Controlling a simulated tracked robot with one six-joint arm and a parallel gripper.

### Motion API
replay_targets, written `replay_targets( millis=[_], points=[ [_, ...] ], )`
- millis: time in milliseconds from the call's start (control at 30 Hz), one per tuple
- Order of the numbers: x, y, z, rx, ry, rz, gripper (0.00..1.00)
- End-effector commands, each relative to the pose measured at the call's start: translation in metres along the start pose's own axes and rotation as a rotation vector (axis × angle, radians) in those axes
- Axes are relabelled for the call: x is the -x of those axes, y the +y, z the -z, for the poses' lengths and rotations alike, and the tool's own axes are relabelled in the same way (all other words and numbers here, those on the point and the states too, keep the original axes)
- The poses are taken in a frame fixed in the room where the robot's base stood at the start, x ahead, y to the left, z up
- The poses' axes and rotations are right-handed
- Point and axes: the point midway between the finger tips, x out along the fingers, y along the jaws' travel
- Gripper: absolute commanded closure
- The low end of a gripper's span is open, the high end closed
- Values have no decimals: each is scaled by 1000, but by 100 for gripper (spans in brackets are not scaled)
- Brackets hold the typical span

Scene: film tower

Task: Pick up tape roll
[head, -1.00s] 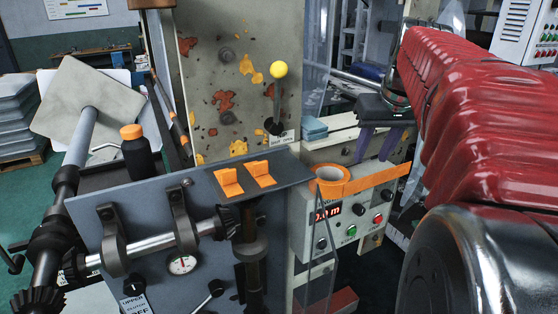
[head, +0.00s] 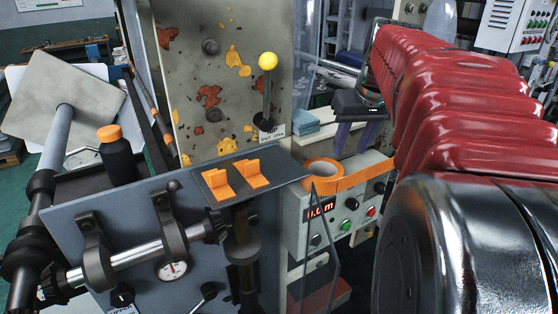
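The orange tape roll (head: 336,182) rests near the top left corner of the control box (head: 310,240). Its round core faces up, and an orange strip runs from it to the right along the box's upper edge. My gripper (head: 354,140) hangs from my red-sleeved arm, above the roll and a little to its right in the picture. Its two purple fingers point down and look apart, with nothing seen between them. The gripper is clear of the roll. The strip's right end passes behind my arm.
A grey plate (head: 262,160) with two orange brackets (head: 236,177) lies left of the roll. A yellow-knobbed lever (head: 267,90) stands behind it. A teal block (head: 305,122) sits behind the roll. A black bottle (head: 117,160) with an orange cap is at left.

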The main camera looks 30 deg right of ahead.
Motion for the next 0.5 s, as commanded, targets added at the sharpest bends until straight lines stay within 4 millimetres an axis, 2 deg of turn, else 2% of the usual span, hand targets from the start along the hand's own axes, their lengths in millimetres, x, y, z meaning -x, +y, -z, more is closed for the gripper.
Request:
replay_targets(
  millis=[300, 500],
  points=[
    [-50, 0, 0, -1, -3, 1, 63],
    [-62, 1, 0, -3, 0, -1, 63]
  ],
)
